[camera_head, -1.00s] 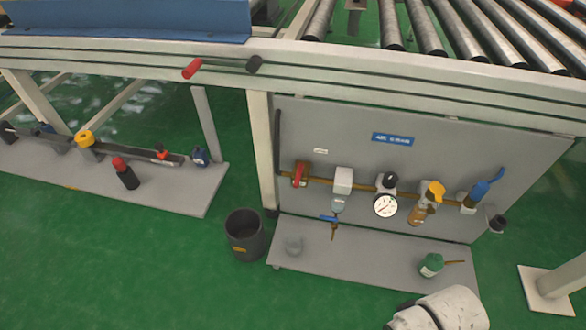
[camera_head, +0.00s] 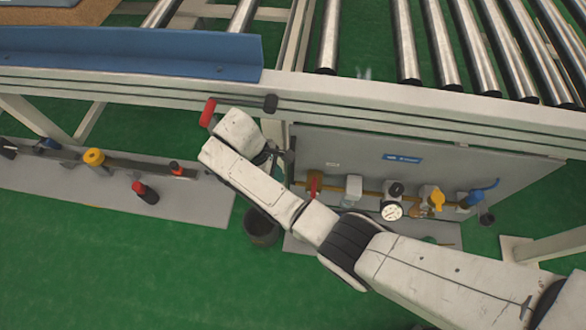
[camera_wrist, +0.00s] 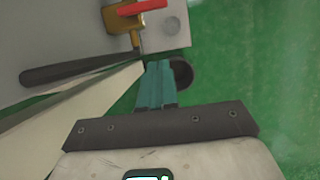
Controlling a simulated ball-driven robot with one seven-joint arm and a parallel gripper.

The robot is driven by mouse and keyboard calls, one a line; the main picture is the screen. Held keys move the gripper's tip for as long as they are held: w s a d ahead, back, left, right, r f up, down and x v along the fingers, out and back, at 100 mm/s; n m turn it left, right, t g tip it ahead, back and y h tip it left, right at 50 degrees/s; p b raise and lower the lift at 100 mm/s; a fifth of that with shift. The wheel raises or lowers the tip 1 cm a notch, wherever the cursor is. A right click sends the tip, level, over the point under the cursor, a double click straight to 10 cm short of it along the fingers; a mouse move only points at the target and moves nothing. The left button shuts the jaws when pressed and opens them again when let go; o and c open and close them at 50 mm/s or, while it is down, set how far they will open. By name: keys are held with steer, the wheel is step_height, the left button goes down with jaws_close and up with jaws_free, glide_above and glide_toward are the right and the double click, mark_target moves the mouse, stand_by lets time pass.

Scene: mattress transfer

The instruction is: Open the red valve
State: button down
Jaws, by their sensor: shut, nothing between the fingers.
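The red valve (camera_head: 314,184) is a red handle on a brass body at the left end of the pipe on the grey panel. In the wrist view the red handle (camera_wrist: 140,7) lies at the top edge, partly cut off, above its brass body. My gripper (camera_wrist: 158,68) shows there with its teal fingers shut together and empty. The fingers point toward the panel area, apart from the valve, which appears ahead and slightly left. In the head view my arm reaches across to the panel's left edge, and the gripper is largely hidden.
A dark bar (camera_wrist: 70,66) runs along the panel's left side, close to the fingers. A white post (camera_wrist: 60,120) stands beside it. A dark bin (camera_head: 262,228) is on the floor below. A gauge (camera_head: 391,211), yellow valve (camera_head: 437,197) and blue valve (camera_head: 482,192) sit farther right.

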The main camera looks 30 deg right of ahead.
mark_target(313, 190)
steer(key=s+d+f+b, duration=0.2)
steer(key=s+d+f, duration=0.2)
steer(key=f, duration=0.5)
steer(key=shift+d, duration=1.15)
